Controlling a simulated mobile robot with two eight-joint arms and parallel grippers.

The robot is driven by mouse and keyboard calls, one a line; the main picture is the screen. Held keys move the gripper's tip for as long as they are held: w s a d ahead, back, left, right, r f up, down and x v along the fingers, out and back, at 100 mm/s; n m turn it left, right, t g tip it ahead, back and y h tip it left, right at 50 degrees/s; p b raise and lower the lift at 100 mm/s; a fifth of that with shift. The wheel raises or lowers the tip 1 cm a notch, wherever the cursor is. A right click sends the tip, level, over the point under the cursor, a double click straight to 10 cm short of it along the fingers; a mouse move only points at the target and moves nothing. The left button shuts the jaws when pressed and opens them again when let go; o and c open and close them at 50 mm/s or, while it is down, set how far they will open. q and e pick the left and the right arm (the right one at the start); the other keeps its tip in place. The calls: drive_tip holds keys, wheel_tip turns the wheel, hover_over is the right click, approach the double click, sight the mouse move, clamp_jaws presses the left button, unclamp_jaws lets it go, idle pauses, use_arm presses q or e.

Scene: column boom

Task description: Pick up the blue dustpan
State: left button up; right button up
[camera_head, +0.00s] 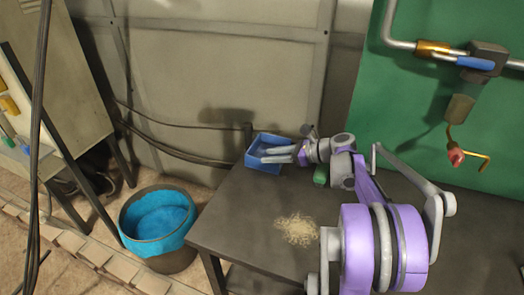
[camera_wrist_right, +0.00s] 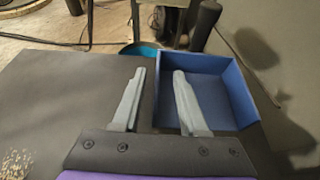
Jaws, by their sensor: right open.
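The blue dustpan (camera_head: 256,163) sits on the dark table near its far left corner. In the right wrist view, the dustpan (camera_wrist_right: 228,82) is an open blue box on the right, with its hollow side up. My right gripper (camera_head: 264,155) reaches over it from the right and hides part of it. In the wrist view, my right gripper (camera_wrist_right: 161,72) is open with nothing held. One finger is over the dustpan's inside and the other is outside, left of its near wall; whether they touch it I cannot tell. My left gripper is not in view.
A pile of pale shavings (camera_head: 297,230) lies on the table (camera_head: 232,220). A bin with a blue liner (camera_head: 158,222) stands on the floor left of the table. A small green object (camera_head: 320,177) is beside my right wrist. A wall with hoses is behind.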

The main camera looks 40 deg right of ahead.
drive_tip(key=x, duration=0.6)
drive_tip(key=shift+a+f, duration=0.15)
clamp_jaws()
idle(1.3)
